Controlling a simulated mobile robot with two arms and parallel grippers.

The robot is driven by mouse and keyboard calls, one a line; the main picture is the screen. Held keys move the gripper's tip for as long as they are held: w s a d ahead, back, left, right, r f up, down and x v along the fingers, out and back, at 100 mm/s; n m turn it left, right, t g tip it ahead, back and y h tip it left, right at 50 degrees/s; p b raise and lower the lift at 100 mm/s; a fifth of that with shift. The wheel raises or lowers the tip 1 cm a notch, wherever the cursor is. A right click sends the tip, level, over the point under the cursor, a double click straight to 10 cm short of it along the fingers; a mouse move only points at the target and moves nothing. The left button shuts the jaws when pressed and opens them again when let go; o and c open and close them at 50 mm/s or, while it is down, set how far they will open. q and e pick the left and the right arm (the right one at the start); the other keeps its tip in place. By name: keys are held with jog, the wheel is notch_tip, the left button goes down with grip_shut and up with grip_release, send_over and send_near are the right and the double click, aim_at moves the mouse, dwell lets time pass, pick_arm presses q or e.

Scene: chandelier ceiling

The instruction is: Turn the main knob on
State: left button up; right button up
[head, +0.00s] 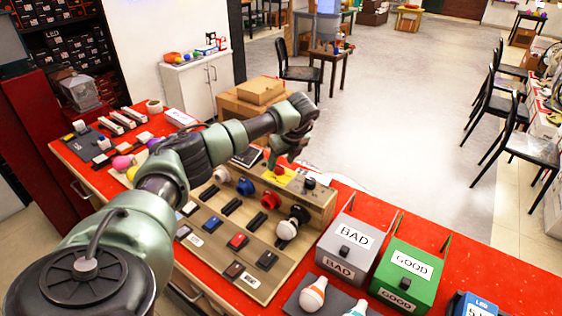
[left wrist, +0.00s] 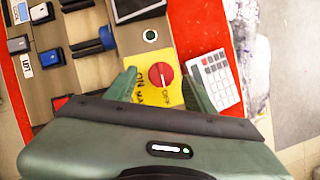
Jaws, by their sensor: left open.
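The main knob is a red round knob (left wrist: 162,76) on a yellow plate (left wrist: 150,97) with ON and OFF lettering, partly covered by my gripper. In the head view the red knob (head: 279,170) shows small at the back of the wooden panel (head: 318,204), just below my left gripper (head: 282,158). In the left wrist view the left gripper (left wrist: 160,87) is open, with one green finger on each side of the knob. I cannot tell whether the fingers touch it. My right gripper is in neither view.
The panel carries several switches, a blue knob (head: 245,186) and white bulbs. Grey BAD (head: 345,250) and green GOOD (head: 405,275) boxes stand to the right on the red table (head: 480,265). A white keypad (left wrist: 211,79) lies right of the knob in the wrist view.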

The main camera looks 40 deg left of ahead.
pick_arm(q)
jog(key=shift+x, duration=1)
jog(key=shift+w+f, duration=0.1)
jog(key=shift+f, duration=0.05)
grip_shut()
jog(key=shift+a, duration=0.1)
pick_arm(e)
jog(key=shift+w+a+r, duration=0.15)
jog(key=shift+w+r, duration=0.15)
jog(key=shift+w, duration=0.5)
